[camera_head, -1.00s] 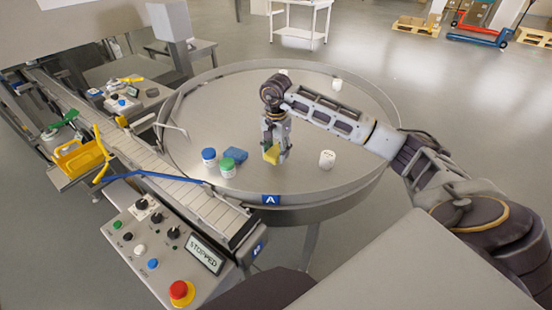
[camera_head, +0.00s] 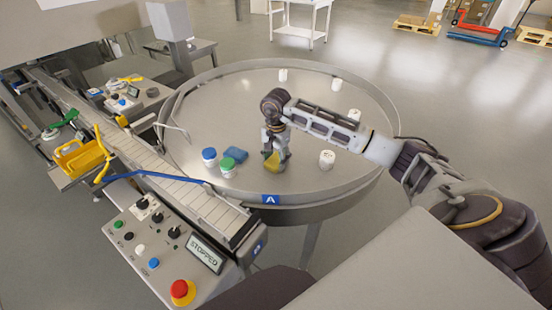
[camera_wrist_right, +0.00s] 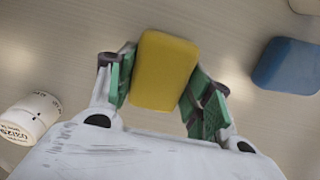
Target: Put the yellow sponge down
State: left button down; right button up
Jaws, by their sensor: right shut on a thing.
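My right gripper (camera_head: 275,157) is shut on the yellow sponge (camera_head: 271,163) over the near part of the round metal table. In the right wrist view the yellow sponge (camera_wrist_right: 163,70) sits between the green finger pads of the right gripper (camera_wrist_right: 160,88). I cannot tell for sure whether the sponge touches the table top. A blue sponge (camera_head: 236,154) lies on the table just left of the gripper; it also shows at the right of the wrist view (camera_wrist_right: 288,66). My left gripper is not in view.
The round table (camera_head: 240,98) has a raised rim. A blue-lidded jar (camera_head: 209,158) and a green-lidded jar (camera_head: 228,168) stand left of the gripper. A white jar (camera_head: 327,160) stands to its right, with more behind. A conveyor (camera_head: 150,160) runs along the left.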

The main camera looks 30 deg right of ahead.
aim_at(276, 159)
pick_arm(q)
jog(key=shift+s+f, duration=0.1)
pick_arm(e)
jog(key=shift+f, duration=0.1)
jog(key=o, duration=0.7)
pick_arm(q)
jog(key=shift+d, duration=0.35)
pick_arm(e)
jog(key=shift+o, duration=1.1)
jog(key=shift+r, duration=0.75)
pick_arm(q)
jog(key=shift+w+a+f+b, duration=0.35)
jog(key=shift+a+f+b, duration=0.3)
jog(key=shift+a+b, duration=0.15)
pick_arm(e)
notch_tip(276, 159, up, 11)
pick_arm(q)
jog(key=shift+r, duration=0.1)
